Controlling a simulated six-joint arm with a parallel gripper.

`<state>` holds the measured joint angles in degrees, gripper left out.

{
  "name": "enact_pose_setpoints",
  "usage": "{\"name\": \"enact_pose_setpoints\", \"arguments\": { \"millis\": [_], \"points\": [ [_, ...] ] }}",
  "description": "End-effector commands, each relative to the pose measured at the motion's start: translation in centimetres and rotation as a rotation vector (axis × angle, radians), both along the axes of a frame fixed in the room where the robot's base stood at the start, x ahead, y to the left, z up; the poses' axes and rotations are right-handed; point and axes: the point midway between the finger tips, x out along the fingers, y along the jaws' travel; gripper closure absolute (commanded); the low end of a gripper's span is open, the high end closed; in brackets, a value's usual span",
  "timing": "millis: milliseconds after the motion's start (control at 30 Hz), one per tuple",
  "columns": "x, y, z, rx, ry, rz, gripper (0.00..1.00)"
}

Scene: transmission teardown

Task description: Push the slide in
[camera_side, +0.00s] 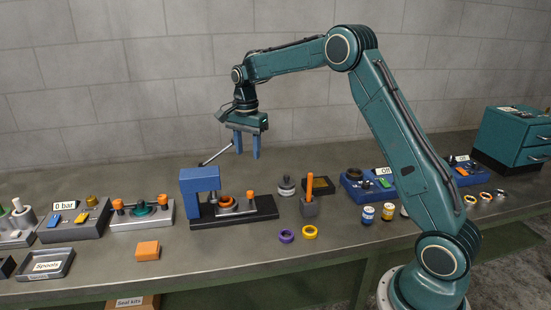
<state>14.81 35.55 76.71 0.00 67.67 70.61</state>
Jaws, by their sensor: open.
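An orange ring part (227,203) and a small orange knob (250,195) sit on the base. No part is plainly recognisable as the slide in this small view.
To the left are a grey fixture with orange knobs (142,216), a "0 bar" panel (73,222) and an orange block (148,251).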

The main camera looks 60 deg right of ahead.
Motion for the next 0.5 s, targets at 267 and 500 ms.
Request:
{"name": "enact_pose_setpoints", "arguments": {
  "millis": [267, 500],
  "points": [
    [0.04, 0.06, -0.02, 0.0, 0.001, -0.378, 0.57],
    [0.04, 0.08, -0.03, 0.001, 0.001, -0.595, 0.57]
  ]
}}
